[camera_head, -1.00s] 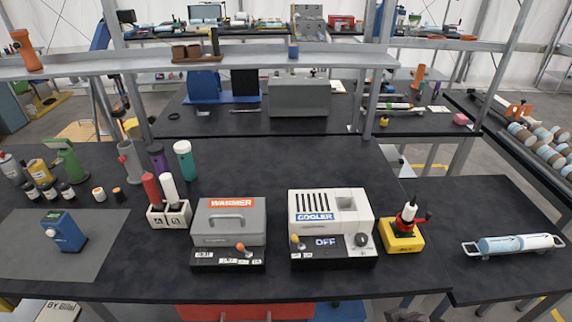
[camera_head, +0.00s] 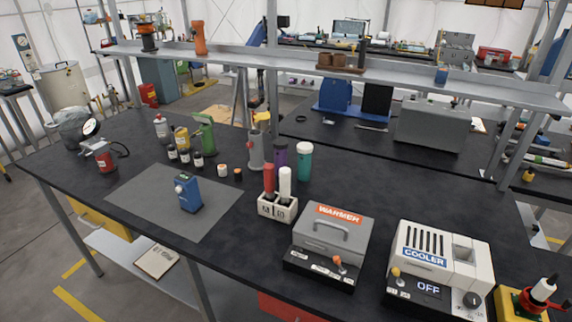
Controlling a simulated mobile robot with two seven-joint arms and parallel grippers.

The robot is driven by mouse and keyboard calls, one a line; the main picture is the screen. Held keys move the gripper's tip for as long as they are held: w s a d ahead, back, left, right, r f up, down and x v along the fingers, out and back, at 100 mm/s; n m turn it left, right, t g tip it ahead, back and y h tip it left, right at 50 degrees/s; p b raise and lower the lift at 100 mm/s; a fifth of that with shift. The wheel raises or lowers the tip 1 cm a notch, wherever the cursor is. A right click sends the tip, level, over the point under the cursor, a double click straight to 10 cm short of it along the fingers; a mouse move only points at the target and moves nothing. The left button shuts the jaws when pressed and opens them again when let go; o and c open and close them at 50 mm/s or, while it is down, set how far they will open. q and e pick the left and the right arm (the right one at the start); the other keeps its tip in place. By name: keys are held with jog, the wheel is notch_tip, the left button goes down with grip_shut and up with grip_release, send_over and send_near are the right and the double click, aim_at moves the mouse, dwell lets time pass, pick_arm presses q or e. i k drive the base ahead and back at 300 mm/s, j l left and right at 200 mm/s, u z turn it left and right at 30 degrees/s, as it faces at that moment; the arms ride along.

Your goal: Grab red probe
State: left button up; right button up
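The red probe (camera_head: 269,178) stands upright in a small white holder (camera_head: 277,208) on the black bench, in the slot at the left. A white probe (camera_head: 285,182) stands beside it in the right slot. The holder's front carries two label marks. The lower part of the red probe is hidden inside the holder. Neither of my grippers is in this view.
The grey warmer (camera_head: 331,240) stands right of the holder, and the white cooler (camera_head: 440,265), showing OFF, is further right. A blue device (camera_head: 187,193) sits on a grey mat (camera_head: 140,205) at the left.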

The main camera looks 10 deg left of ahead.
aim_at(269, 168)
jog(key=i+j+z, duration=0.25)
jog(key=j, duration=1.2)
jog(key=k+j+z, duration=0.1)
jog(key=j+z, duration=0.15)
jog(key=j, duration=1.2)
